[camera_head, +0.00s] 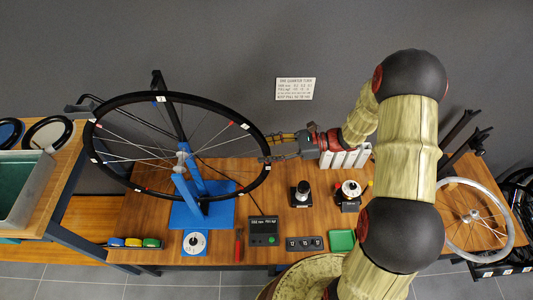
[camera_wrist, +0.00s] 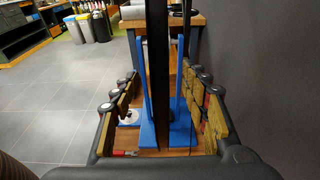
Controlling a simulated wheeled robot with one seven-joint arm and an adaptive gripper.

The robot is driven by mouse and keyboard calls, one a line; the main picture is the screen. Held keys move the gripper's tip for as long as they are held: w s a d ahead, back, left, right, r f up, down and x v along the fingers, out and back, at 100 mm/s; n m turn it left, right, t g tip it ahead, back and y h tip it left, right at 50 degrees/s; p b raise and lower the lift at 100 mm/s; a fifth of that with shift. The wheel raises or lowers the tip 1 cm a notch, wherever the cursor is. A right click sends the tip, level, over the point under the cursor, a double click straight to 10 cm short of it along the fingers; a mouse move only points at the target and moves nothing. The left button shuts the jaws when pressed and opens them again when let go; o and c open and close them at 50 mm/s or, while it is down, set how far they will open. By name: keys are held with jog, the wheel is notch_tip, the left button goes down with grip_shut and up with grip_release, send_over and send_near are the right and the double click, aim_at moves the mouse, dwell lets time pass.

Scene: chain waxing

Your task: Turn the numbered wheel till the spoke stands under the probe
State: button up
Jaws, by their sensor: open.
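The numbered wheel (camera_head: 97,115) has a black rim with small white and red marks and thin spokes. It stands tilted in the picture, held at its hub by a blue stand (camera_head: 187,190). My gripper (camera_head: 267,147) is at the right side of the rim. In the wrist view, my open gripper (camera_wrist: 160,75) has one finger on each side of the wheel's black rim (camera_wrist: 157,60), with visible gaps on both sides. I cannot make out the probe or the marks' numbers clearly.
On the wooden table (camera_head: 150,215) are a black meter box (camera_head: 264,231), a white dial (camera_head: 195,243), a red-handled tool (camera_head: 239,245) and a green tray (camera_head: 342,240). White bottles (camera_head: 345,157) stand behind. Another wheel (camera_head: 510,225) is at the right. A grey wall (camera_head: 220,50) is behind.

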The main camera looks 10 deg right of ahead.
jog(key=p+v, duration=0.2)
jog(key=v, duration=0.7)
jog(key=shift+d+p, duration=0.3)
